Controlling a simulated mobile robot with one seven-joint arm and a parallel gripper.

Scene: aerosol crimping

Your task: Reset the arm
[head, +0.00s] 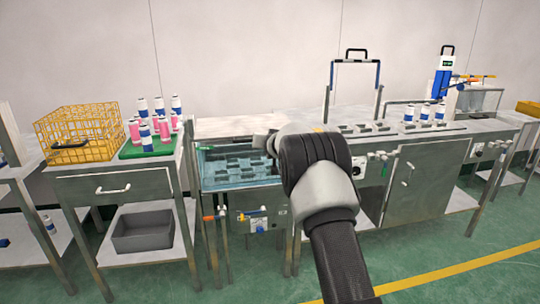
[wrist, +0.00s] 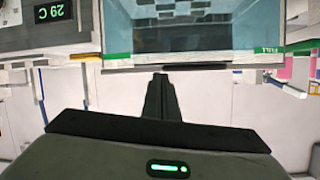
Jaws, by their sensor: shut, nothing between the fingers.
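My arm reaches up from the bottom of the head view and bends over the middle of the workstations. Its wrist hides much of what lies behind it, and the fingers do not show clearly there. In the wrist view my gripper (wrist: 160,82) is shut, with its dark fingers together and nothing between them. The fingers point at the front of the water bath (wrist: 185,42), a clear-walled tank with a green strip along its edge. The bath also shows in the head view (head: 225,181), left of my wrist, with blue water and grey holders.
A yellow wire basket (head: 75,135) and a green tray (head: 147,151) with pink and white cans stand on the left table. A grey bin (head: 143,230) sits below. Several white-blue cans (head: 424,114) stand on the right bench. Open green floor lies in front.

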